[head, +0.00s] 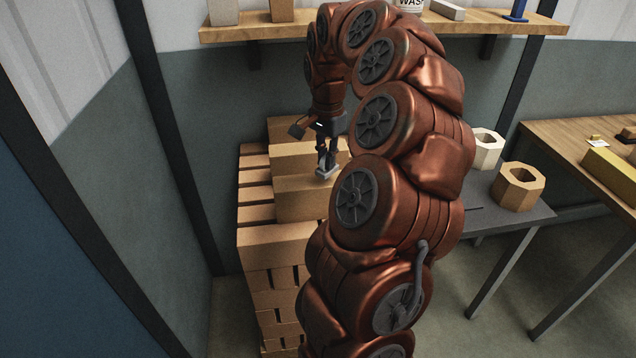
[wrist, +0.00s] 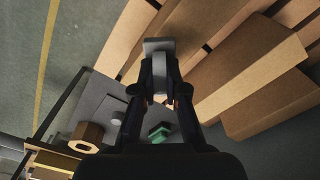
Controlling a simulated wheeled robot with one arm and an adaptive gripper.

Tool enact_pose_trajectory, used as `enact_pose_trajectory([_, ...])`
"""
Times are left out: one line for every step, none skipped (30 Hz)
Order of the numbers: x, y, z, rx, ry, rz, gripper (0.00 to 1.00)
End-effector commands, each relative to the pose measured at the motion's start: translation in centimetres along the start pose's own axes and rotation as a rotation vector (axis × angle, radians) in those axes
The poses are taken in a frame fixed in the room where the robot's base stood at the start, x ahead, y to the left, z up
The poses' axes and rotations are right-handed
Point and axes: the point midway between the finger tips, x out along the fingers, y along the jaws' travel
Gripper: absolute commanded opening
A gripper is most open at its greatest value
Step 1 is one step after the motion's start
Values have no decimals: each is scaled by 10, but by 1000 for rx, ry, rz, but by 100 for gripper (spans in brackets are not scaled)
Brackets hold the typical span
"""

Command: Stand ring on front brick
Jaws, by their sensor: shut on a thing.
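My gripper (head: 327,160) is shut on a small grey piece (head: 326,172). In the wrist view the piece (wrist: 158,47) has a wide flat end beyond the fingertips (wrist: 160,85) and a narrower part between them. I cannot tell from this side whether it is the ring. It is at the top of the front brick (head: 300,198) in the head view; whether it touches is unclear. Another brick (head: 292,158) lies behind. A tan octagonal ring (head: 500,191) and a pale ring (head: 478,153) stand on the grey table to the right.
The bricks top a stacked pile (head: 268,250) by the wall. A wooden shelf (head: 300,31) with items hangs above. The grey table (head: 487,213) is at right, with a wooden table (head: 560,137) beyond. In the wrist view a green object (wrist: 159,132) shows beneath my gripper.

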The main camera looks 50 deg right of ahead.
Motion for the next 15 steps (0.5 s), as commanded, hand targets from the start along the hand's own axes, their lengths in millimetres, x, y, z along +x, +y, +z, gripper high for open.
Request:
enact_pose_trajectory([-2,20,-14,90,1,-2,0])
enact_pose_trajectory([-3,30,-21,143,0,-2,0])
enact_pose_trajectory([-5,44,-29,211,0,-3,0])
enact_pose_trajectory([-7,54,-35,261,0,-4,0])
enact_pose_trajectory([-8,64,-40,309,0,-4,0])
enact_pose_trajectory([-9,77,-47,370,0,-5,0])
enact_pose_trajectory([-10,86,-51,414,0,-5,0])
enact_pose_trajectory([-11,95,-55,453,0,-5,0])
enact_pose_trajectory([-12,105,-60,503,-1,-5,0])
enact_pose_trajectory([-13,112,-62,537,-1,-4,0])
enact_pose_trajectory([-14,119,-65,566,-1,-4,0])
enact_pose_trajectory([-15,126,-67,601,-1,-3,0])
enact_pose_trajectory([-15,131,-69,624,-1,-2,0])
enact_pose_trajectory([-16,135,-70,642,-2,-2,0])
enact_pose_trajectory([-16,140,-71,661,-2,-1,0])
